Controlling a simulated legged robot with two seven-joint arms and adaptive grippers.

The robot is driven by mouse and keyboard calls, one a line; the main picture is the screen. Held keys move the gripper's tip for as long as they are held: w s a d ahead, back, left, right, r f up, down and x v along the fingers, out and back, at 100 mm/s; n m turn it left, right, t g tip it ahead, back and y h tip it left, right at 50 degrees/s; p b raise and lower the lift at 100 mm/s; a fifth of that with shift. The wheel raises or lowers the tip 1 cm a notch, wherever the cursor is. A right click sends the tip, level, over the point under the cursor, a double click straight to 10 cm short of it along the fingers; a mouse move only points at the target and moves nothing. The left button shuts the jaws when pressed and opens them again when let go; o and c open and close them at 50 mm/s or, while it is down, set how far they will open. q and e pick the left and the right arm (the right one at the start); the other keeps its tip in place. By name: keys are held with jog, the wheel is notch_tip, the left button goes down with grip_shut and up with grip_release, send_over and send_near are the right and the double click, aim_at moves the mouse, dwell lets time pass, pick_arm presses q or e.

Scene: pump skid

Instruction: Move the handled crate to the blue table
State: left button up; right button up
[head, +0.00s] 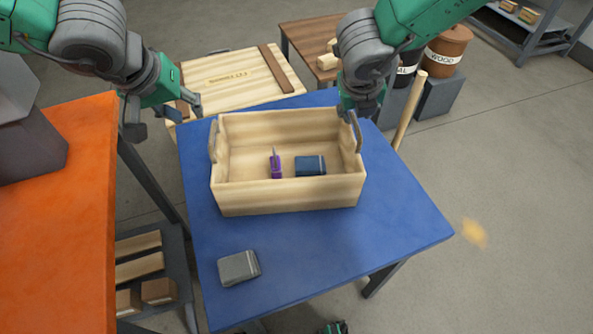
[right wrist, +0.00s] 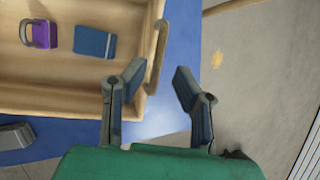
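The handled crate (head: 290,197), a pale wooden box with a loop handle at each end, sits upright on the blue table (head: 330,255). Inside it are a purple padlock-like item (head: 276,166) and a dark blue block (head: 311,166). My left gripper (head: 166,114) is open and empty, left of the crate's left handle (head: 213,141) and apart from it. My right gripper (head: 352,110) is at the right handle (head: 356,132). In the right wrist view its fingers (right wrist: 158,88) are spread, with the handle (right wrist: 157,58) just beyond and between the tips; contact is unclear.
A grey block (head: 239,268) lies on the blue table's front left. An orange table (head: 55,220) stands at left. A lidded wooden crate (head: 235,78), a brown table (head: 305,38) and labelled bins (head: 445,50) stand behind. The blue table's front right is clear.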

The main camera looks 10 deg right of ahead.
jog(key=v, duration=0.6)
jog(key=shift+a, duration=0.2)
jog(key=shift+s, duration=0.15)
